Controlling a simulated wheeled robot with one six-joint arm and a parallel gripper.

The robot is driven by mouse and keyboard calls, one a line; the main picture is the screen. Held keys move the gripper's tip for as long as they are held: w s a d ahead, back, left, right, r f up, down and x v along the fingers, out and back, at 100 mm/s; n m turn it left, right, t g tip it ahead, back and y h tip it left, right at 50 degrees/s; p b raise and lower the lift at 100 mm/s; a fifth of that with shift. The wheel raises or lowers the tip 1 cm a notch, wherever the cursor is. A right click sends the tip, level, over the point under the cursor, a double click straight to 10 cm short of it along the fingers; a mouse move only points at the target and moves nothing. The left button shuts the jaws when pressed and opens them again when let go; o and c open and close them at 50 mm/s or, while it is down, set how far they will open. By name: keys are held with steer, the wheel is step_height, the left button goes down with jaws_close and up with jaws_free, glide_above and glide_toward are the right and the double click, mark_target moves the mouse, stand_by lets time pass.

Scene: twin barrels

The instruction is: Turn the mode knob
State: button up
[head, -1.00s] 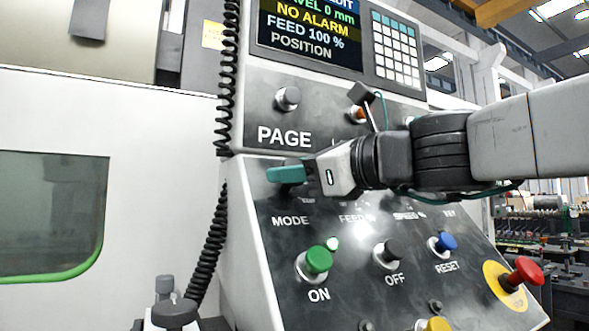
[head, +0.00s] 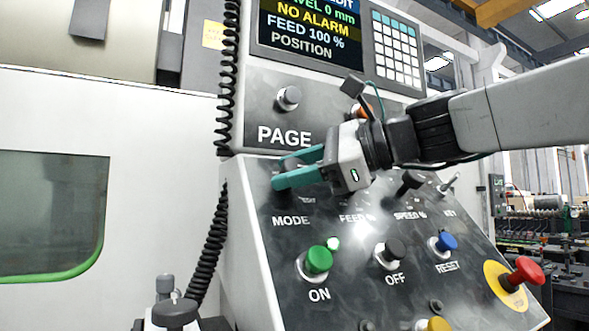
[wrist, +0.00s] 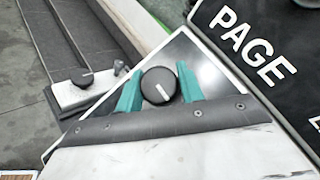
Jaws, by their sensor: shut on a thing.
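The mode knob (wrist: 158,86) is a round dark knob with a white pointer line. In the wrist view it sits between the two teal fingers, one on each side and touching it. The line slants from upper left to lower right there. In the head view my gripper (head: 286,170) is at the upper left of the sloped panel, just above the MODE label (head: 290,221). Its fingers are shut on the knob, one above the other, and hide most of it.
Below are the green ON button (head: 318,260), the dark OFF button (head: 395,250), the blue RESET button (head: 446,242) and a red emergency button (head: 528,271). The speed knob (head: 409,181) is right of my gripper. The PAGE knob (head: 288,98) is above. A coiled cable (head: 212,240) hangs at left.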

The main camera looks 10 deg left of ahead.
steer(key=n+g+h, duration=0.2)
steer(key=n+g, duration=0.1)
steer(key=n, duration=0.1)
steer(key=shift+n, duration=0.3)
steer(key=n+g+h, duration=0.1)
steer(key=n+h, duration=0.2)
steer(key=n, duration=0.1)
steer(key=n+h, duration=0.4)
steer(key=shift+s+f+g, duration=0.1)
steer(key=shift+g, duration=0.2)
steer(key=shift+n+h, duration=1.3)
steer(key=shift+t, duration=0.4)
steer(key=o, duration=1)
